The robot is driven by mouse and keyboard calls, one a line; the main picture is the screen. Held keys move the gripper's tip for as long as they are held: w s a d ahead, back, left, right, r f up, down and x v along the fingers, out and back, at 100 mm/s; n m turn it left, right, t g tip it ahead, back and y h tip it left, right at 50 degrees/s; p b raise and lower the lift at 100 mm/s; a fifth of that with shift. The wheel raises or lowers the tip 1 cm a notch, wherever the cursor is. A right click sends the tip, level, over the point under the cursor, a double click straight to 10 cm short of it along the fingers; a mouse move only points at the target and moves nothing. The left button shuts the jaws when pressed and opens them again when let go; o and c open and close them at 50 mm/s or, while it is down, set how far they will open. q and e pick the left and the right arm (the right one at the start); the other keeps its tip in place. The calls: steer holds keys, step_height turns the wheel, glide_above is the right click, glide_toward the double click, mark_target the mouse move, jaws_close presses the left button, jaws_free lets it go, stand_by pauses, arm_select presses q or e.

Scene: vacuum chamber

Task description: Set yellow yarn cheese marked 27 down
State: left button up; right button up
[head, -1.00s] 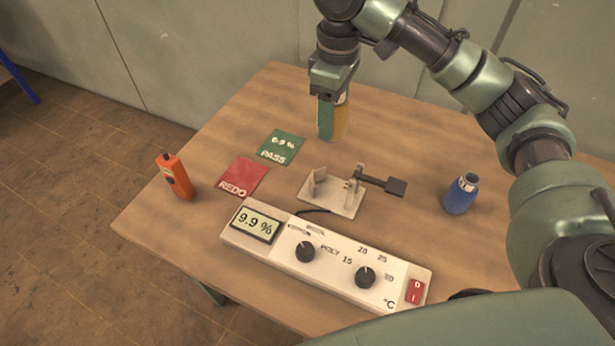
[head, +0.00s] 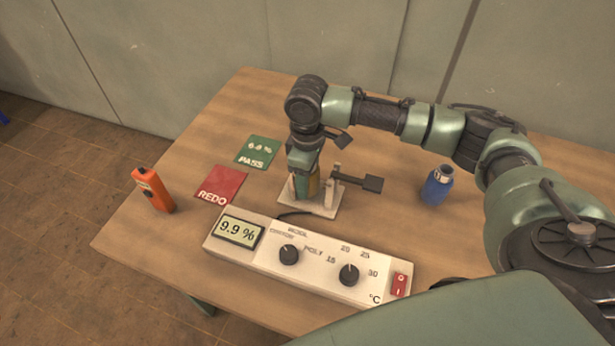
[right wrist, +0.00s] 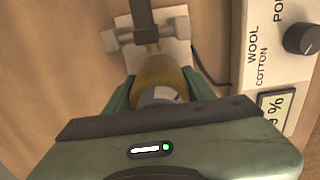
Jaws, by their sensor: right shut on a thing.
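My right gripper (head: 304,180) is shut on the yellow yarn cheese (head: 314,185), held at the left part of the pale test stand (head: 326,211). The cheese is mostly hidden by the fingers; its yellow side shows. In the right wrist view the yarn cheese (right wrist: 152,70) sits between the green fingers, its pale end toward the camera, and the stand's clamp (right wrist: 148,35) is beyond it. I cannot read the number on it, nor tell whether it touches the stand's base. My left gripper is not in view.
A green PASS card (head: 258,150) and a red REDO card (head: 221,185) lie left of the stand. The meter (head: 318,266) in front reads 9.9 %. The table's back left is clear.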

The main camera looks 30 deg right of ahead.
steer(key=shift+f, duration=0.15)
steer(key=o, duration=1.5)
steer(key=shift+c, duration=0.2)
step_height(320, 180, up, 12)
steer(key=b, duration=0.1)
